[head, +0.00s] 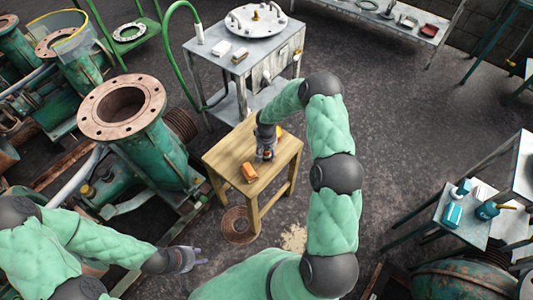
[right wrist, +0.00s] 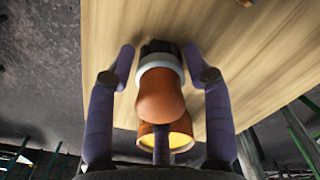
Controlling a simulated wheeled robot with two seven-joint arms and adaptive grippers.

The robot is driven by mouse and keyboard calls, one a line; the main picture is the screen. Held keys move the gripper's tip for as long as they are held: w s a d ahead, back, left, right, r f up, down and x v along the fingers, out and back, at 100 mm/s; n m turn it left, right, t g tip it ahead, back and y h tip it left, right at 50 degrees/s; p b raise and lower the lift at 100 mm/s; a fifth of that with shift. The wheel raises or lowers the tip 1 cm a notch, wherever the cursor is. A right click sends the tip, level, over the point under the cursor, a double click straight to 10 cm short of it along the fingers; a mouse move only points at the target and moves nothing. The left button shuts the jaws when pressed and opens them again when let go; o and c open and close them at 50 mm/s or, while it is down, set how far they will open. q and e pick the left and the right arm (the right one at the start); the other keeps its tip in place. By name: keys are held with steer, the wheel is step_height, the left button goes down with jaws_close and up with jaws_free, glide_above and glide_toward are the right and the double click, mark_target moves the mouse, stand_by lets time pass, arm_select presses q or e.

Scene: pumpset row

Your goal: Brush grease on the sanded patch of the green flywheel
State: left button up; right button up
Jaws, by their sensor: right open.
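My right gripper (head: 265,156) is over the small wooden table. In the right wrist view my right gripper (right wrist: 158,62) is open, with one finger on each side of a brush (right wrist: 160,97). The brush has a rounded orange handle, a pale band and a dark end over the wood; contact with the fingers is not clear. An orange tin (right wrist: 180,140) with a yellow inside shows behind the handle. My left gripper (head: 187,259) is low at the lower left, over the floor, with its fingers apart and empty. I cannot make out the green flywheel or its sanded patch.
A rusty-flanged green pump (head: 150,140) stands at left. A grey cabinet (head: 245,65) stands behind the table. A side table (head: 455,222) with teal items is at right. Floor right of my right arm is mostly clear.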

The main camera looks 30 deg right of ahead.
steer(key=shift+r, duration=0.15)
steer(key=shift+r+p, duration=0.35)
steer(key=shift+r, duration=0.25)
steer(key=c, duration=0.9)
steer(key=shift+c, duration=0.2)
steer(key=shift+r, duration=0.1)
steer(key=shift+r+p, duration=1.6)
steer(key=shift+r, duration=1.3)
